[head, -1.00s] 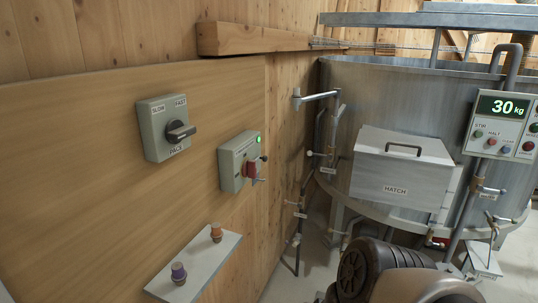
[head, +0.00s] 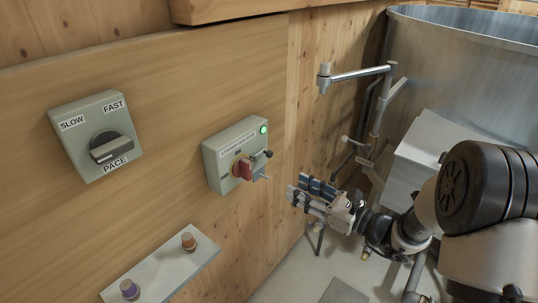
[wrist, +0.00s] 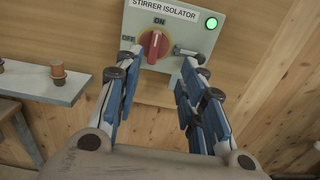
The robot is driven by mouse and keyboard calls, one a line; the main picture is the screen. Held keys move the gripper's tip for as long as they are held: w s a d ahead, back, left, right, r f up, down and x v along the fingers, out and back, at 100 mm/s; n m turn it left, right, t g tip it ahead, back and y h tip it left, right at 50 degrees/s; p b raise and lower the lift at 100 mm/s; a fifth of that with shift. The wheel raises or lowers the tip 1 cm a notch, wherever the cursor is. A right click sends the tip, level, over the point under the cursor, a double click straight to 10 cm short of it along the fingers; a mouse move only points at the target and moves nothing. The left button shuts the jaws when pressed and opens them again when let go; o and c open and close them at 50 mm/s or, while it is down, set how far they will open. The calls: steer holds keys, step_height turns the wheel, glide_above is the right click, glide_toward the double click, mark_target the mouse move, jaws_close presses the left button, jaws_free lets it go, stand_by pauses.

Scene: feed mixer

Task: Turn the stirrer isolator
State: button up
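The stirrer isolator is a grey-green box (head: 223,150) on the wooden board, with a red handle (head: 243,168) and a lit green lamp (head: 264,129). In the wrist view the red handle (wrist: 153,46) stands about upright, under the ON mark and right of OFF. A small metal lever with a dark knob (wrist: 202,58) sits right of the handle. My gripper (head: 298,192) is to the right of the box, apart from it. In the wrist view my gripper (wrist: 152,82) has its blue-padded fingers spread wide with nothing between them, below the handle.
A pace switch (head: 110,148) is on the board at left. A shelf (head: 190,262) below carries an orange-brown plug (head: 188,241) and a purple one (head: 129,289). A metal pipe arm (head: 355,75) and the steel tank (head: 455,60) stand at right.

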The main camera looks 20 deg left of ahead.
mark_target(250, 164)
steer(key=x, duration=1.7)
steer(key=shift+s+a, duration=0.2)
steer(key=shift+s, duration=0.1)
steer(key=shift+c, duration=0.2)
jaws_close()
